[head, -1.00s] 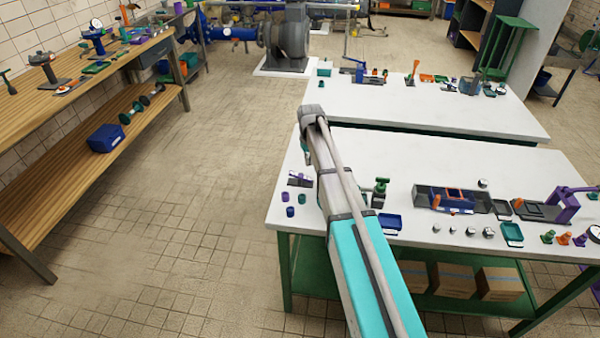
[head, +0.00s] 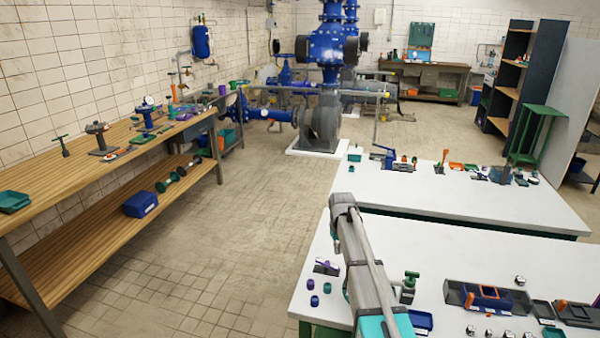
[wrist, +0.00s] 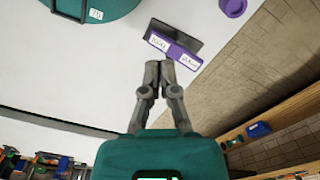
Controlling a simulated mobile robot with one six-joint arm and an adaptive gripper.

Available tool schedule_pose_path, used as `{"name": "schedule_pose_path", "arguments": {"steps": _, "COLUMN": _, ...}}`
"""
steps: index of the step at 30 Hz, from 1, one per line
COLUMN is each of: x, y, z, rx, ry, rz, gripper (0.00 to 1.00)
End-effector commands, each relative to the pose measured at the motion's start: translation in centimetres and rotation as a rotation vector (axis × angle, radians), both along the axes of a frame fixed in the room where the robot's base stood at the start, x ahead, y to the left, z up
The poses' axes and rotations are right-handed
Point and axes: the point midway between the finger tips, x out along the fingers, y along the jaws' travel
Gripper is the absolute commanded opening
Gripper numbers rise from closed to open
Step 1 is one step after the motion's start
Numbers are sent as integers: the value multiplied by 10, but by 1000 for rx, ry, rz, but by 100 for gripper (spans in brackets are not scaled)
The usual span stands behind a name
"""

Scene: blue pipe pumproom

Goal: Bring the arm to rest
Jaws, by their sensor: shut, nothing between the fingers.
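My gripper (wrist: 159,70) shows in the wrist view with its two grey fingers together and nothing between them. It points toward a small dark grey stand with a purple labelled front (wrist: 174,45) on the white table; I cannot tell the exact height above it. In the head view my arm reaches up from the lower right over the near white table (head: 450,250), and my gripper is not visible there. The stand (head: 327,267) shows left of my arm in the head view.
Small cups (head: 314,300) stand near the table's left edge. Right of my arm are a green valve piece (head: 410,283) and a grey tray (head: 455,293). A second white table (head: 460,200) lies beyond. A wooden bench (head: 90,175) stands left, with open floor (head: 200,260) between.

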Motion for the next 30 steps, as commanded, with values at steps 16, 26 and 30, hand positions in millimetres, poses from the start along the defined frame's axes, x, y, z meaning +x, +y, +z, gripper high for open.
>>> {"name": "schedule_pose_path", "arguments": {"steps": 16, "x": -194, "y": 0, "z": 0, "rx": -1, "ry": 0, "rz": -131, "gripper": 0}}
{"name": "schedule_pose_path", "arguments": {"steps": 26, "x": -265, "y": 0, "z": 0, "rx": -1, "ry": 1, "rz": -187, "gripper": 0}}
{"name": "schedule_pose_path", "arguments": {"steps": 30, "x": -269, "y": 0, "z": 0, "rx": -1, "ry": 1, "rz": -194, "gripper": 0}}
